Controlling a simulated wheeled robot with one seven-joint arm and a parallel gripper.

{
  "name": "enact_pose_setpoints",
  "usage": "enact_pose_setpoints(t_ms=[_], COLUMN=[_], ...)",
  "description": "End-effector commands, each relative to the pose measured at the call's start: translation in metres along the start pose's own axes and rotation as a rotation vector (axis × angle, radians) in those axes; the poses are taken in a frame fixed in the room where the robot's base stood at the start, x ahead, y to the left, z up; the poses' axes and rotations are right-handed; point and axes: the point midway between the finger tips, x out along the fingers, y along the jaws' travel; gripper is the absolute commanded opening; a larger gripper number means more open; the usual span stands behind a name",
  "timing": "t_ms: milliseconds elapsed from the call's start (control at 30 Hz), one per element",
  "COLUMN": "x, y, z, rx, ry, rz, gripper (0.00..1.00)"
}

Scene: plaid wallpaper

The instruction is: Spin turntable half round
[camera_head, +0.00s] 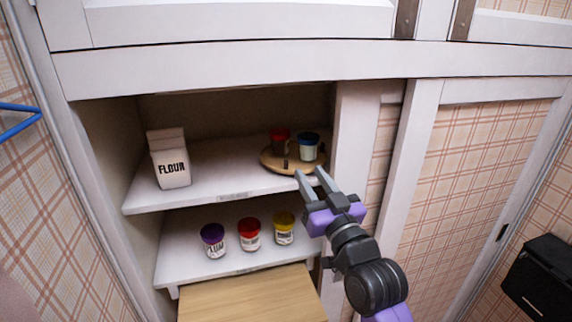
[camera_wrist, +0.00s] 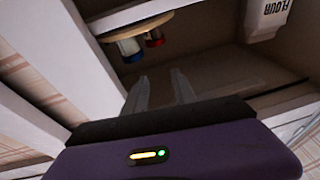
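The turntable (camera_head: 270,161) is a round wooden disc on the upper cupboard shelf, at its right end. A red-lidded dark jar (camera_head: 280,143) and a blue-lidded white jar (camera_head: 308,148) stand on it. A small dark upright piece (camera_head: 285,163) shows at its front. My gripper (camera_head: 309,171) is open and empty, its fingertips close to the turntable's front right edge in the head view; I cannot tell whether they touch. The wrist view looks upside down: the turntable (camera_wrist: 135,29) and jars are at the top, apart from the open fingers.
A flour bag (camera_head: 170,162) stands at the left of the upper shelf (camera_head: 220,180). Purple-, red- and yellow-lidded jars (camera_head: 249,235) stand on the lower shelf. A white cupboard post (camera_head: 352,140) is right beside the turntable. A wooden surface (camera_head: 255,297) lies below.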

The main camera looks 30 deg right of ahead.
Motion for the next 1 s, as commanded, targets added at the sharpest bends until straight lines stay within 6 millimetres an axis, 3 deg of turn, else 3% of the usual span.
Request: enact_pose_setpoints(t_ms=[100,200,300,367,567,1000], x=[0.033,0.05,0.048,0.047,0.059,0.115], y=[0.005,0.003,-0.002,-0.004,-0.006,-0.009], z=[-0.011,-0.002,0.027,0.034,0.04,0.054], rx=[-0.005,-0.01,-0.013,-0.017,-0.028,-0.027], ry=[-0.028,-0.094,-0.186,-0.214,-0.233,-0.231], rz=[-0.01,-0.03,-0.051,-0.058,-0.065,-0.064], gripper=[0.33,0.33,0.33,0.33,0.33,0.33])
